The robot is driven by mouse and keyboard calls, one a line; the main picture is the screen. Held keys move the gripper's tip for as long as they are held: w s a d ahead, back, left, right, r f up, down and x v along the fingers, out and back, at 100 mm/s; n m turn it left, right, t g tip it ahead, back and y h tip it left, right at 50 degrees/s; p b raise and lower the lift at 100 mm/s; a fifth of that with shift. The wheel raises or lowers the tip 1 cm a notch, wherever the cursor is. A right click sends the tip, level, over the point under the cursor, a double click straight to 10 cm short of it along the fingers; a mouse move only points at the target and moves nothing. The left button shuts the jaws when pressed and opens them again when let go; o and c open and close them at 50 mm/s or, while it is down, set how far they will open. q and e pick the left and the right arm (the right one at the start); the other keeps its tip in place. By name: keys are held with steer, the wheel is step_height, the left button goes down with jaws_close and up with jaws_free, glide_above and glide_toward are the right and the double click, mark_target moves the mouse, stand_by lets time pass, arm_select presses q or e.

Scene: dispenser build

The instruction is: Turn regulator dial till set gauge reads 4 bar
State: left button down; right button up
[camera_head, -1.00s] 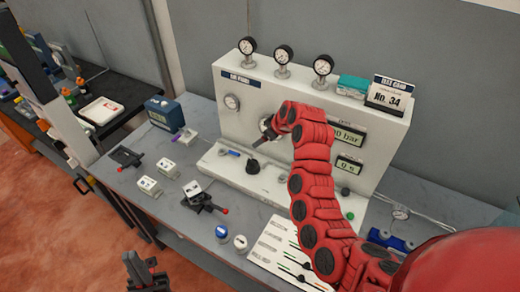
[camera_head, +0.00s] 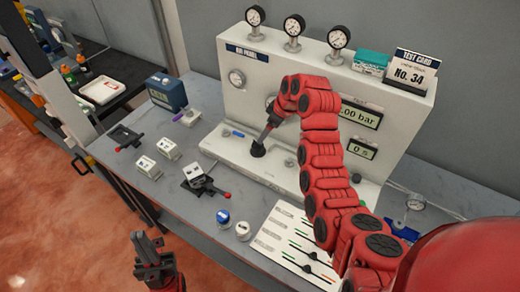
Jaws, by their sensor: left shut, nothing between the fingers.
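The white test panel (camera_head: 300,62) stands at the back of the bench. A black knob (camera_head: 258,149), which looks like the regulator dial, is on its front ledge. My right gripper (camera_head: 265,133) points down at the knob and appears to touch its top; whether its fingers are open or shut is too small to tell. A round gauge (camera_head: 237,78) sits on the panel face; its reading is not legible. A digital display (camera_head: 360,114) shows ".00 bar", its first digit hidden by my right arm. My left gripper (camera_head: 143,247) is shut and empty, low in front of the bench.
Three gauges (camera_head: 293,26) stand on top of the panel. A test card (camera_head: 410,75) reads No. 34. A black clamp with a red handle (camera_head: 203,185), white blocks (camera_head: 168,148) and a blue-topped cap (camera_head: 223,217) lie on the bench, with a printed sheet (camera_head: 285,240) near its front.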

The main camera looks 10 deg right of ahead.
mark_target(262, 145)
steer(key=p+x, duration=0.3)
steer(key=x, duration=0.3)
steer(key=shift+a, duration=0.1)
steer(key=shift+p+x, duration=0.6)
steer(key=shift+x, duration=0.65)
steer(key=c, duration=1.4)
